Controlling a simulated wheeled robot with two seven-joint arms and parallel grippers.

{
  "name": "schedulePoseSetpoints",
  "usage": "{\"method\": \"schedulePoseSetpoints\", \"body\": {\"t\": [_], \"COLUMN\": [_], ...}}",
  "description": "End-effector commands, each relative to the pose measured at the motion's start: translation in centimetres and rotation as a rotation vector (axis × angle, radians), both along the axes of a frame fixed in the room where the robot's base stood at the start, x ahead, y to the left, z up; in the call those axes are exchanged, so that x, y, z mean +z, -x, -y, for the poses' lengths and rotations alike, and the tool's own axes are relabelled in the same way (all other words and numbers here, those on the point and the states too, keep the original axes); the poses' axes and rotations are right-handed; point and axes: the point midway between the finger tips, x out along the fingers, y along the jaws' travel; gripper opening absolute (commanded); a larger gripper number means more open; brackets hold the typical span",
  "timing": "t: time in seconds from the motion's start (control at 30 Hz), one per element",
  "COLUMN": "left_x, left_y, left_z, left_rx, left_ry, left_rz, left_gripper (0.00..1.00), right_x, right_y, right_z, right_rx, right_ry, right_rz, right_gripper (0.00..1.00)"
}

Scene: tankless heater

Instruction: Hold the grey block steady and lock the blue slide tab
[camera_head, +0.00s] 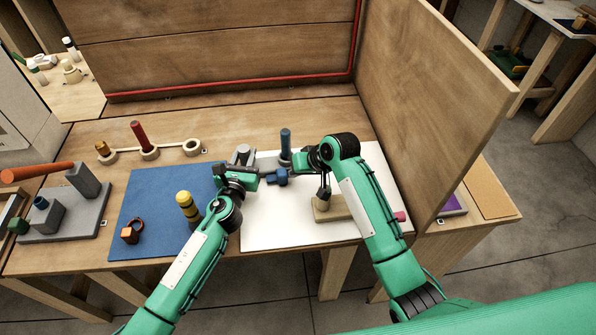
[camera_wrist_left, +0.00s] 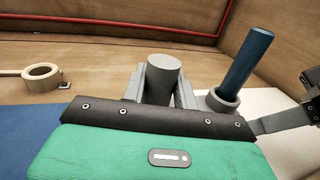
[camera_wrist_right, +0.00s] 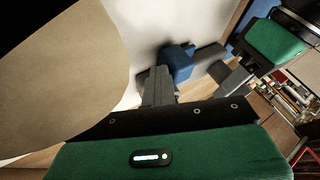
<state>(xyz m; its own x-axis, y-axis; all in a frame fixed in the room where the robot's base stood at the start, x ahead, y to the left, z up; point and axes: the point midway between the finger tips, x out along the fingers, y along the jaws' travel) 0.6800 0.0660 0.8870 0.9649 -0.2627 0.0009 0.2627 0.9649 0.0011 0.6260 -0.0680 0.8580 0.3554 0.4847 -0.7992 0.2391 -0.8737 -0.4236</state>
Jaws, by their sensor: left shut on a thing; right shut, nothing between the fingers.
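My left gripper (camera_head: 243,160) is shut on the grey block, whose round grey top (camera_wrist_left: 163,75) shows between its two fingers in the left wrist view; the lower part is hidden. A small blue piece (camera_head: 278,177), likely the blue slide tab, is just right of the left gripper over the white mat. It also shows in the right wrist view (camera_wrist_right: 178,60) with a grey part beside it. My right gripper (camera_wrist_right: 158,85) is shut and empty, its fingertips close to the blue piece; I cannot tell whether they touch it.
A blue peg (camera_head: 286,142) stands in a grey ring behind the blue piece. A wooden block (camera_head: 330,208) lies below my right arm. A yellow-banded peg (camera_head: 187,207) stands on the blue mat (camera_head: 150,190) near my left arm. A tall wooden panel (camera_head: 440,90) bounds the right side.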

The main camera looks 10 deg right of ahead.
Motion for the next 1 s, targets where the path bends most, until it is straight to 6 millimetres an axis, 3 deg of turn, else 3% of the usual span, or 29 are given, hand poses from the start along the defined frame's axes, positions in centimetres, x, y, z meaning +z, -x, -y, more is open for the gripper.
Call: {"method": "schedulePoseSetpoints", "body": {"t": [0.13, 0.3, 0.7, 1.0], "left_x": [-0.3, -0.3, -0.3, -0.3], "left_y": [0.2, 0.2, 0.2, 0.1], "left_z": [0.4, 0.3, 0.2, 0.1], "left_rx": [-0.008, -0.006, -0.004, -0.003], "left_ry": [0.001, 0.002, 0.000, 0.000], "left_rz": [-0.004, -0.005, -0.004, -0.004], "left_gripper": [0.00, 0.00, 0.00, 0.00], "right_x": [0.0, 0.0, 6.7, 8.0], "right_y": [0.0, -0.1, 2.8, 3.4], "right_z": [0.7, 4.1, 8.1, 8.9], "right_rx": [0.003, -0.002, 0.001, 0.000], "right_ry": [-0.002, 0.002, 0.001, 0.000], "right_rz": [0.000, 0.001, 0.004, 0.001], "right_gripper": [0.00, 0.00, 0.00, 0.00]}}
